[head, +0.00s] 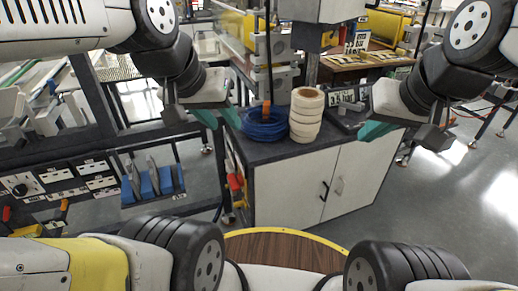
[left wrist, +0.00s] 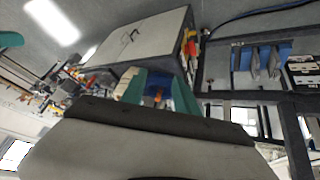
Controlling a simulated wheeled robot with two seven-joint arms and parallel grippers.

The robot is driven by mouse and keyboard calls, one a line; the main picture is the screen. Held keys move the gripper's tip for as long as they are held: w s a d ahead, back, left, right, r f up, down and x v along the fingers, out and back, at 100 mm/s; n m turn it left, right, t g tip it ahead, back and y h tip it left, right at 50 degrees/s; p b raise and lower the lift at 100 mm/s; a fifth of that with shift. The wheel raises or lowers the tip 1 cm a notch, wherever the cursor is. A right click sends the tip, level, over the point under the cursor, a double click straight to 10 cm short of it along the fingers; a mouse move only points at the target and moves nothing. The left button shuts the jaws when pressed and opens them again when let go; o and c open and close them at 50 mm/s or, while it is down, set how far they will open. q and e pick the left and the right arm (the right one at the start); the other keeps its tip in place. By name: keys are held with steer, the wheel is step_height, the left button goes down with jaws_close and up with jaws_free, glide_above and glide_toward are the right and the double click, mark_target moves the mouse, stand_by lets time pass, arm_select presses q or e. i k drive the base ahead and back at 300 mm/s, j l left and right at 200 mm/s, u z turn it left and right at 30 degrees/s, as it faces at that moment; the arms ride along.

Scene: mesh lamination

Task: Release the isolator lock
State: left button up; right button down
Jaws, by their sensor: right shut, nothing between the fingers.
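Red and orange fittings (head: 236,181) show on the left side of the grey cabinet, with a yellow part near them; I cannot tell for certain whether the isolator lock is among them. They also show in the left wrist view (left wrist: 191,46). My left gripper (head: 219,118) is open and empty, its green fingers spread apart, above and left of these fittings and clear of them. Its fingers frame the cabinet end in the left wrist view (left wrist: 160,92). My right gripper (head: 374,131) is shut and empty, in front of the cabinet's right end.
The cabinet (head: 310,190) has a dark top bearing a blue coil (head: 264,124) and a stack of cream rolls (head: 306,115). A panel with a knob (head: 20,187) and a blue rack (head: 152,186) stand at left. A round wooden top (head: 285,251) is close in front.

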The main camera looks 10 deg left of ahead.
mark_target(238, 204)
steer(key=l+u, duration=0.35)
steer(key=u, duration=0.15)
steer(key=k+l+u, duration=0.15)
steer(key=l+u, duration=0.15)
steer(key=u, duration=0.15)
